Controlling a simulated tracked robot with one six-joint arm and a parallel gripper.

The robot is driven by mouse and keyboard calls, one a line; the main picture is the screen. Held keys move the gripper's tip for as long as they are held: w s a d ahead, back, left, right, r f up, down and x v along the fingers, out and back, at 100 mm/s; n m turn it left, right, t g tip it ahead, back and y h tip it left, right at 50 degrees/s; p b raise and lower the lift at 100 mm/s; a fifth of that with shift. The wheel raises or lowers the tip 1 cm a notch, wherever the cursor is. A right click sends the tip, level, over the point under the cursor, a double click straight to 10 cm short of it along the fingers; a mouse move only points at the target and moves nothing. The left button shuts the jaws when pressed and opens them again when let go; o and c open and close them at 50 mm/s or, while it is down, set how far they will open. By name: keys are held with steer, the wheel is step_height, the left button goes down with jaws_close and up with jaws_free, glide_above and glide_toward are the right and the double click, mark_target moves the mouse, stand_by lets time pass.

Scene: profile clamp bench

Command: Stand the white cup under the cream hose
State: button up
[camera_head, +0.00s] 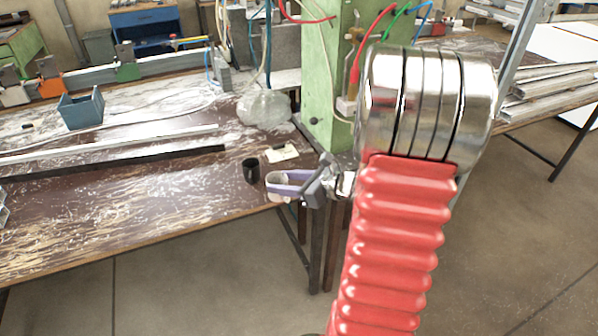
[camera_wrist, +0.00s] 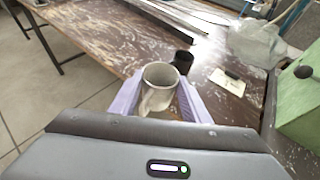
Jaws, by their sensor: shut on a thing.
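The white cup (camera_wrist: 157,99) is upright between the two purple fingers of my gripper (camera_wrist: 160,92), with its open rim and handle showing in the wrist view. In the head view my gripper (camera_head: 284,184) is shut on it at the bench's right front corner, and the fingers hide most of the cup. I cannot tell whether its base touches the bench. Several hoses hang by the green column behind. A pale, cream-looking hose (camera_head: 222,38) hangs left of the column, and another pale line runs down the column; I cannot tell for certain which is the cream hose.
A black cup (camera_head: 250,170) stands just left of my gripper. Behind are a pale card (camera_head: 281,153) and a clear plastic bag (camera_head: 264,107). The green column (camera_head: 325,75) rises at the right. Long metal bars and a blue bin (camera_head: 81,109) lie left. The bench's front left is clear.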

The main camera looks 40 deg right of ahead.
steer(key=w+a+f+n+g+y, duration=0.2)
steer(key=a+f, duration=0.4)
steer(key=a, duration=0.6)
steer(key=w+a+f+n+g+y, duration=0.2)
steer(key=w+a+f+n+y, duration=0.2)
steer(key=a, duration=0.8)
step_height(320, 180, down, 2)
steer(key=shift+w+f+n+g+y, duration=0.15)
steer(key=shift+w+n+g+y, duration=0.2)
steer(key=shift+n, duration=0.25)
steer(key=shift+s, duration=0.2)
